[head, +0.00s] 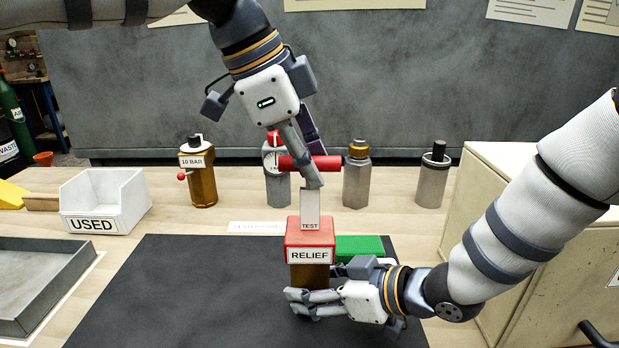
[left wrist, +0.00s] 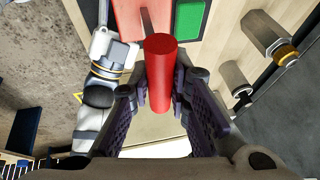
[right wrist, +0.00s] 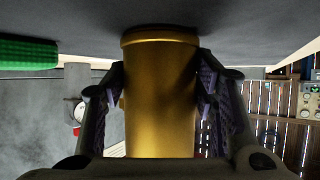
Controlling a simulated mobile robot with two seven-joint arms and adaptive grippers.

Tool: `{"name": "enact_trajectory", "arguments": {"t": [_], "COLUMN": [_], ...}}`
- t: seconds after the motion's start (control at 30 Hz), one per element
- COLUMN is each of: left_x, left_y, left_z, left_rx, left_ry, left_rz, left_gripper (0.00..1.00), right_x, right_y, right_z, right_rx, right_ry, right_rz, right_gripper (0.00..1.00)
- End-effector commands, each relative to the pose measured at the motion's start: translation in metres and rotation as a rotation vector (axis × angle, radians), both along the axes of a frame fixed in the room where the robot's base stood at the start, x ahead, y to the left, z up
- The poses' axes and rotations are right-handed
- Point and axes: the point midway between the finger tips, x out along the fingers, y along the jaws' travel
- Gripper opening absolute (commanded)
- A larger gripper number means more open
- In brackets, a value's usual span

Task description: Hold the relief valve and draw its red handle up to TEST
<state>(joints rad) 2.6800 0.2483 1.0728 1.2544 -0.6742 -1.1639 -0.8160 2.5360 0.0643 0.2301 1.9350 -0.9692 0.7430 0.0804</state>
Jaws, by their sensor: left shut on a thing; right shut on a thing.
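The relief valve stands on the black mat, with a brass body (head: 309,277) and a red cap labelled RELIEF (head: 310,238). A pale plate marked TEST (head: 310,210) shows above the cap, below the red handle (head: 327,163). My left gripper (head: 312,172) is shut on this crossbar handle, which lies between its fingers in the left wrist view (left wrist: 160,75). My right gripper (head: 303,302) is shut around the brass body, low near the mat; the right wrist view shows the body (right wrist: 160,100) between both fingers. The fingers partly hide the body.
Behind stand a 10 BAR valve (head: 200,180), a gauge fitting (head: 277,185) and two metal fittings (head: 357,180), (head: 433,180). A green block (head: 360,247) is beside the valve. A USED bin (head: 105,200) and grey tray (head: 40,285) are left; a wooden cabinet (head: 500,200) is right.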

Motion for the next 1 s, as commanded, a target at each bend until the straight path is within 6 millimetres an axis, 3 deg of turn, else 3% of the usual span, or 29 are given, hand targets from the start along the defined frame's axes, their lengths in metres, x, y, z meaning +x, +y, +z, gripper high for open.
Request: {"name": "enact_trajectory", "arguments": {"t": [0.17, 0.2, 0.27, 0.63, 1.0], "left_x": [0.002, 0.002, 0.002, 0.0, -0.016], "left_y": [0.001, 0.001, 0.001, 0.003, 0.038], "left_z": [0.002, 0.001, 0.001, 0.008, 0.091], "left_rx": [-0.002, -0.002, -0.001, -0.002, -0.003], "left_ry": [-0.01, -0.011, -0.01, -0.006, -0.01], "left_rz": [0.002, 0.002, 0.002, 0.002, 0.002], "left_gripper": [0.0, 0.24, 0.38, 0.38, 0.38], "right_x": [-0.002, -0.002, -0.002, -0.001, -0.001], "right_y": [0.001, 0.001, 0.001, 0.001, 0.001], "right_z": [-0.001, -0.001, -0.001, -0.001, -0.001], "right_rx": [-0.002, -0.002, -0.002, -0.001, -0.001], "right_ry": [0.003, 0.003, 0.003, 0.002, 0.002], "right_rz": [0.004, 0.005, 0.005, 0.004, 0.003], "right_gripper": [0.3, 0.31, 0.3, 0.3, 0.3]}}
